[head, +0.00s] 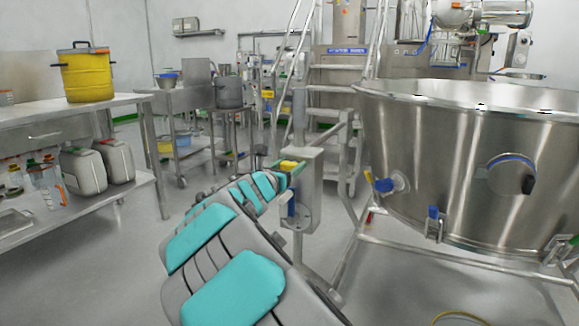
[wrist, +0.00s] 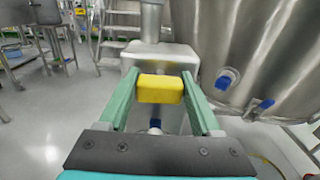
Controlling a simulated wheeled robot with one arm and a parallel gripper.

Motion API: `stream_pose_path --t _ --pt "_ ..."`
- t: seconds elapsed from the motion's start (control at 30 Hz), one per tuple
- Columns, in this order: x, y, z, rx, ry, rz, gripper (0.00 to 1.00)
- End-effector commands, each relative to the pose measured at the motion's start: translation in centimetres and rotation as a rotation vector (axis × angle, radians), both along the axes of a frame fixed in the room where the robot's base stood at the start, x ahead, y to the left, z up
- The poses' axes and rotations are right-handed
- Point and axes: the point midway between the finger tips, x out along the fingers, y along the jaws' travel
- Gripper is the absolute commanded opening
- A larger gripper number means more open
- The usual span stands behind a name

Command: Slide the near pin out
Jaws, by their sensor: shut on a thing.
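The near pin shows a yellow block-shaped head (wrist: 160,89) in the wrist view, at the front of a grey metal box (wrist: 160,55). My gripper (wrist: 160,78) has its two green fingers on either side of the yellow head, shut on it. In the head view the yellow head (head: 289,166) is at the top of the grey box (head: 305,190), at the end of my arm. The pin's shaft is hidden, so I cannot tell how far it sits in the box. A blue part (head: 291,208) shows lower on the box.
A large steel vessel (head: 450,160) with blue-handled fittings stands close on the right, on a tubular frame. A steel bench (head: 35,118) with a yellow drum (head: 87,75) is at left. Steps (head: 335,90) rise behind the box. The floor at left is open.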

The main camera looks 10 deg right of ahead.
Motion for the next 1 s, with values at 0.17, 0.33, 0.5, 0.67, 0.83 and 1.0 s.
stream_pose_path --t 0.17,0.33,0.5,0.67,0.83,1.0 --pt "0.0 0.0 0.0 0.000 0.000 0.000 0.00" --pt "0.0 0.0 0.0 0.000 0.000 0.000 0.00" --pt "0.0 0.1 0.0 0.000 0.000 0.001 0.00" --pt "-0.9 1.0 0.3 -0.001 0.000 0.005 0.00" --pt "-2.2 1.7 0.2 -0.002 0.000 0.001 0.00" --pt "-2.3 1.7 -0.1 0.001 0.001 0.000 0.00"
